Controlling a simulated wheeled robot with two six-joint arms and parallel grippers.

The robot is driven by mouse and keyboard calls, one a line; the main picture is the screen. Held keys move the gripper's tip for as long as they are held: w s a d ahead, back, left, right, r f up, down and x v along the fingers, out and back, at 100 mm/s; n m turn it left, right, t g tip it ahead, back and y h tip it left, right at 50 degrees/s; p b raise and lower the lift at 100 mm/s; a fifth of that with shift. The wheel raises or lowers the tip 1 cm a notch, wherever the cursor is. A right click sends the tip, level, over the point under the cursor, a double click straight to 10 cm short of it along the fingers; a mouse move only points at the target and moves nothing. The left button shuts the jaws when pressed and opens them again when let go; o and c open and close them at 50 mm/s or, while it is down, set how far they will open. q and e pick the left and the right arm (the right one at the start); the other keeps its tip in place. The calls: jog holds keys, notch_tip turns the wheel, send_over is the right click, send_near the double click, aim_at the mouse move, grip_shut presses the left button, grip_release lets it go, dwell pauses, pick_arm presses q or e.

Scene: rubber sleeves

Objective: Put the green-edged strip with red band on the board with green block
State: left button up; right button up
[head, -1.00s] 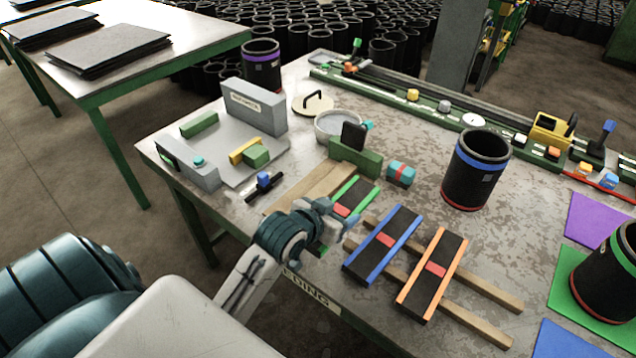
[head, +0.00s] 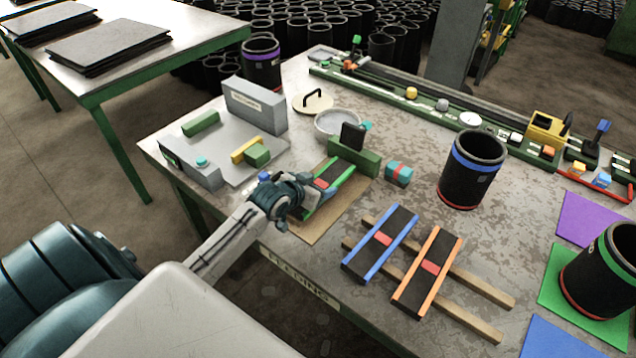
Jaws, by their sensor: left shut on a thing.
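The green-edged strip with its red band (head: 321,183) is black with green long edges. It lies over the brown board (head: 345,198), whose bare part shows to its right and front. I cannot tell whether the strip touches the board. The green block (head: 355,157) stands at the board's far end, close to the strip's far end. My left gripper (head: 297,198) is shut on the strip at its left side, near the front; its fingertips are partly hidden. My right gripper is not in view.
A blue-edged strip (head: 397,222) and an orange-edged strip (head: 443,250) lie on two wooden slats (head: 485,289) to the right. A grey fixture (head: 189,172) stands to the left, a red-teal block (head: 398,174) right of the green block, and a blue-banded sleeve (head: 470,175) farther right.

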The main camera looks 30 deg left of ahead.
pick_arm(q)
jog(key=shift+f, duration=0.2)
jog(key=o, duration=1)
jog(key=shift+r, duration=0.1)
jog(key=shift+s+r, duration=0.1)
jog(key=v, duration=1.1)
jog(key=shift+s+r, duration=0.2)
jog(key=shift+s, duration=0.15)
